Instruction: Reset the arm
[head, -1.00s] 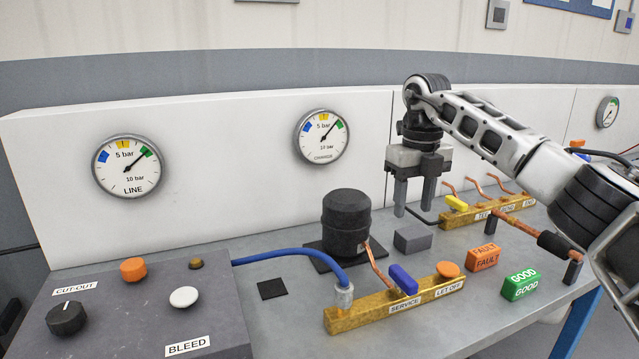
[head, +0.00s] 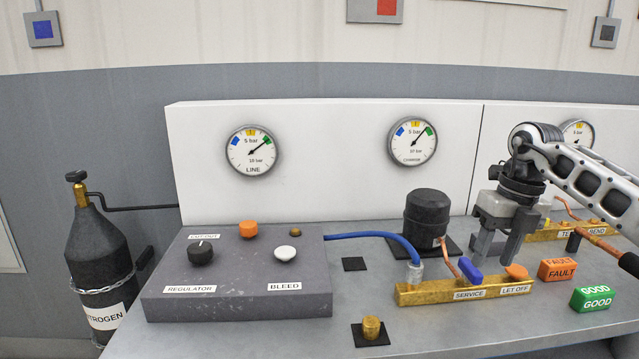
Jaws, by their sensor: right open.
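My right gripper (head: 496,250) hangs at the right of the head view, fingers pointing down, open with nothing between them. It is above the bench, to the right of the black compressor (head: 428,215) and behind the brass service block (head: 408,294). The block carries a blue lever (head: 470,270) and an orange knob (head: 516,271). A blue hose (head: 375,235) runs to the block's left end. My left gripper is not in view.
A grey control box (head: 237,305) with knobs sits at left on the bench. A nitrogen cylinder (head: 98,246) stands beyond the bench's left end. The orange FAULT block (head: 557,270) and green GOOD block (head: 592,298) lie at right. Bench space shows in front.

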